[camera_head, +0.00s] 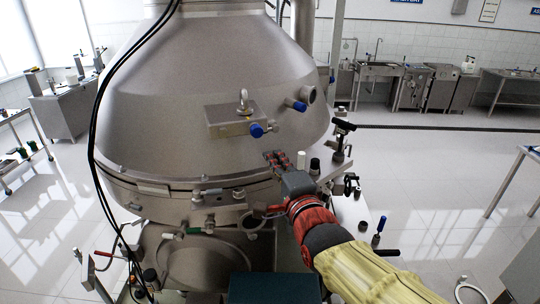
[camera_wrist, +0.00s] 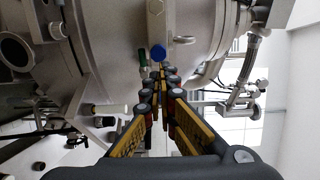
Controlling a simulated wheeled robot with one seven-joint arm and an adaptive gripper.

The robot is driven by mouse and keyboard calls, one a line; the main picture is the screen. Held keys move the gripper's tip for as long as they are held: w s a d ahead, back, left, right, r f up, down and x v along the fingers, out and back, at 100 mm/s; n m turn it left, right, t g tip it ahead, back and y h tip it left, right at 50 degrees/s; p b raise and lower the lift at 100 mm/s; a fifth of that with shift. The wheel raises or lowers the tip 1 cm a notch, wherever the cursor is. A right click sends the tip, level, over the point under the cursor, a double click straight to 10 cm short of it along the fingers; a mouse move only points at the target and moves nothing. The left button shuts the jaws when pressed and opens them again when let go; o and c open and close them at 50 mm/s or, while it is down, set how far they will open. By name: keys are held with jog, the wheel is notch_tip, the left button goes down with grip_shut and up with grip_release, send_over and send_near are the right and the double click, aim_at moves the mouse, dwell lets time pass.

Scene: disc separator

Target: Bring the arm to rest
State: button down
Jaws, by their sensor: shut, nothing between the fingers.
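My gripper (camera_head: 272,157) is in front of the lower right side of the large steel disc separator (camera_head: 195,90) in the head view. My arm reaches in from the bottom right with a yellow sleeve and a red band. In the wrist view my gripper (camera_wrist: 159,70) has its fingers brought together at the tips, with nothing between them. The separator's metal body (camera_wrist: 110,40) fills much of that view behind the fingertips. A blue-ended fitting (camera_wrist: 158,52) shows just past the tips. Whether the fingers touch the separator cannot be told.
A steel block with an eye bolt (camera_head: 236,120) and a blue knob (camera_head: 257,130) stick out near my gripper. Black cables (camera_head: 92,130) hang down the separator's left side. A valve with a black handle (camera_head: 343,127) stands right of my gripper. Open tiled floor (camera_head: 430,170) lies to the right.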

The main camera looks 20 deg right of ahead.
jog(key=s+f+n+g+b, duration=0.6)
jog(key=s+f+n+b, duration=0.3)
jog(key=f, duration=0.8)
jog(key=s+f+n+g+b, duration=0.6)
jog(key=s+f+n+b, duration=0.2)
jog(key=s+f, duration=0.7)
notch_tip(320, 180, down, 3)
jog(key=shift+s+d+f+n+b, duration=0.1)
jog(key=shift+s+d+n+b, duration=0.3)
jog(key=shift+b, duration=0.35)
